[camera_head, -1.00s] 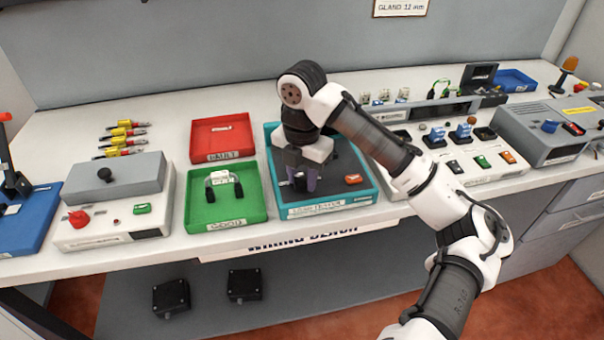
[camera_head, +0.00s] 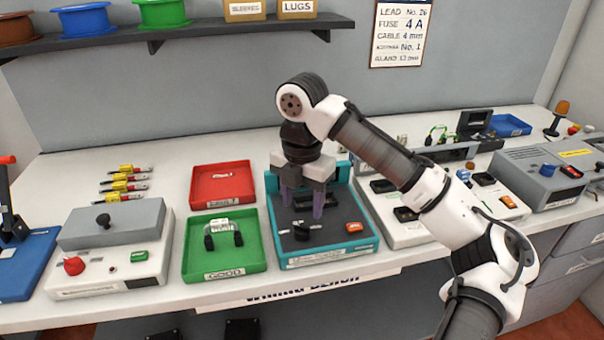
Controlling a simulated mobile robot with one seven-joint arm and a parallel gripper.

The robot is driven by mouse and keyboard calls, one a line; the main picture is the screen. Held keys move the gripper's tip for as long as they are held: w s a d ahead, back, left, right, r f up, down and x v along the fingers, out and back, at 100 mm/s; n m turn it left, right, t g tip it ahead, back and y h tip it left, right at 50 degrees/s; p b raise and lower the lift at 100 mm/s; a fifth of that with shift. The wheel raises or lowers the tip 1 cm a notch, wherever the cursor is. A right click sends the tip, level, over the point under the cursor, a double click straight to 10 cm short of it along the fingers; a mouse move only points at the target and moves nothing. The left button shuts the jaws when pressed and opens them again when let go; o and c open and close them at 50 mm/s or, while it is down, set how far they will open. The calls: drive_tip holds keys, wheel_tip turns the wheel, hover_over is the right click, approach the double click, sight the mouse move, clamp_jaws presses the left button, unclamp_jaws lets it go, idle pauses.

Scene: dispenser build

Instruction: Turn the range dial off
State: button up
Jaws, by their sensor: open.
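The range dial looks to be the black knob (camera_head: 301,231) on the dark panel of the teal-edged tester (camera_head: 372,246), in the middle of the bench. Its pointer direction is too small to read. An orange button (camera_head: 354,227) sits right of the knob. The back of the tester is partly hidden by my gripper and arm.
Left of the tester are a green tray (camera_head: 256,262) holding a lead and an empty red tray (camera_head: 222,184). A grey box (camera_head: 112,222) with a red knob stands farther left. My arm crosses over the white fixture (camera_head: 395,229) at right.

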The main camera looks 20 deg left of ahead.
sight(302, 226)
wheel_tip(302, 226, up, 7)
idle(0.3)
